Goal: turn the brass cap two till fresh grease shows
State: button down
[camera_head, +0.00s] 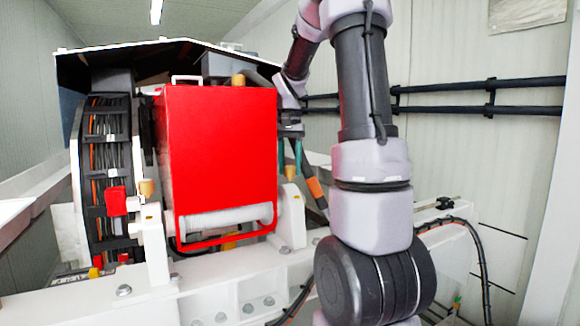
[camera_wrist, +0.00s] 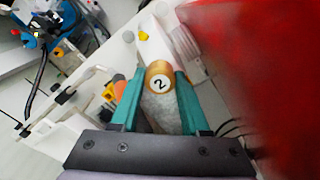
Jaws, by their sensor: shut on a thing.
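The brass cap two (camera_wrist: 158,70) shows in the wrist view as a round cap with a brass rim and a white face marked "2". My gripper (camera_wrist: 160,78) has its teal fingers on either side of the cap, shut on it.
A large red box (camera_head: 220,150) stands close beside my gripper and fills the right of the wrist view (camera_wrist: 260,70). Other brass-coloured caps show on top of the box (camera_head: 238,80) and at the left (camera_head: 146,187). Black pipes (camera_head: 450,88) run along the back wall.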

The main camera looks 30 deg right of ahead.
jog(key=shift+c, duration=2)
grip_release()
notch_tip(320, 180, up, 11)
